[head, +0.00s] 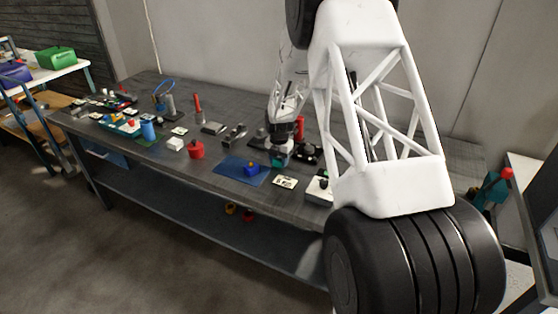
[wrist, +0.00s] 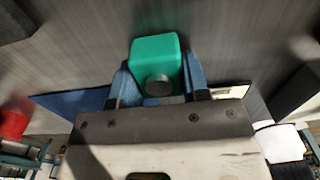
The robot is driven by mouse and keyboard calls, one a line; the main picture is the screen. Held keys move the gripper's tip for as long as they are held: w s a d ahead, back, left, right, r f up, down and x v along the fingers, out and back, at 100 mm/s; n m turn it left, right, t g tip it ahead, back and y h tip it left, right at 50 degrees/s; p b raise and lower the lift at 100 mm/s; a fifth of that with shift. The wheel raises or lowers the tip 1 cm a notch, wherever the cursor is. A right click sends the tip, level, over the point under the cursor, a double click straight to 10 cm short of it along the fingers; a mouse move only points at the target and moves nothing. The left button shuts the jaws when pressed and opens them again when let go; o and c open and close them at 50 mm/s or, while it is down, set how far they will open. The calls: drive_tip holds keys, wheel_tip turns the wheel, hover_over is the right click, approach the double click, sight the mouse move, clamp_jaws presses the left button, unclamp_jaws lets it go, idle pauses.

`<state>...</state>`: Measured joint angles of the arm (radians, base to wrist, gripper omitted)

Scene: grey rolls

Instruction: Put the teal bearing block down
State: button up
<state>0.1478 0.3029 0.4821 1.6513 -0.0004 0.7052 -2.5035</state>
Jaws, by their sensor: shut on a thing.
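The teal bearing block (wrist: 157,52) is held between the two blue fingers of my gripper (wrist: 158,82) in the wrist view. A dark round bore shows on its near face. In the head view the teal block (head: 279,158) is at the end of my arm, over the grey workbench (head: 217,182), just right of a blue mat (head: 233,174). My gripper (head: 281,148) is shut on the block. I cannot tell whether the block's underside touches the bench.
A blue part (head: 251,170) lies on the mat. A white labelled card (head: 285,182) is near the front edge. A red round container (head: 196,149) and a white block (head: 175,144) stand further left. Dark metal parts (head: 235,134) lie behind. Bare bench shows between them.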

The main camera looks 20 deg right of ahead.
drive_tip(key=shift+f, duration=0.1)
drive_tip(key=o, duration=1.1)
drive_tip(key=shift+r, duration=0.2)
drive_tip(key=shift+r, duration=5.95)
